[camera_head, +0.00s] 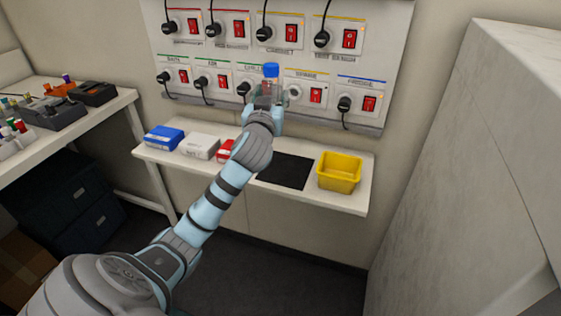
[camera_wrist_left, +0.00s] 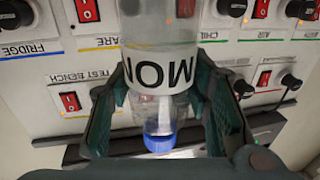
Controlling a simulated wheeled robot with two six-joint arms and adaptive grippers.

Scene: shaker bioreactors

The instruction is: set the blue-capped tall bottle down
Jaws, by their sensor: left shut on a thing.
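The blue-capped bottle (camera_head: 271,71) is upright in the head view, with its cap uppermost, in front of the wall panel and above the shelf. My left gripper (camera_head: 266,103) is shut on it. In the left wrist view, the clear bottle (camera_wrist_left: 160,73) has a white label with black letters, partly cut off, and its blue cap points down the picture. The fingers of my left gripper (camera_wrist_left: 160,100) lie on both sides of it. The bottle's base is hidden behind the gripper in the head view. My right gripper is not in view.
The narrow white shelf (camera_head: 350,200) holds a blue box (camera_head: 164,138), a white box (camera_head: 199,146), a red box (camera_head: 226,151), a flat black mat (camera_head: 285,171) and a yellow bin (camera_head: 339,172). The mat looks bare. Switches and plugged cables cover the panel (camera_head: 345,15) behind.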

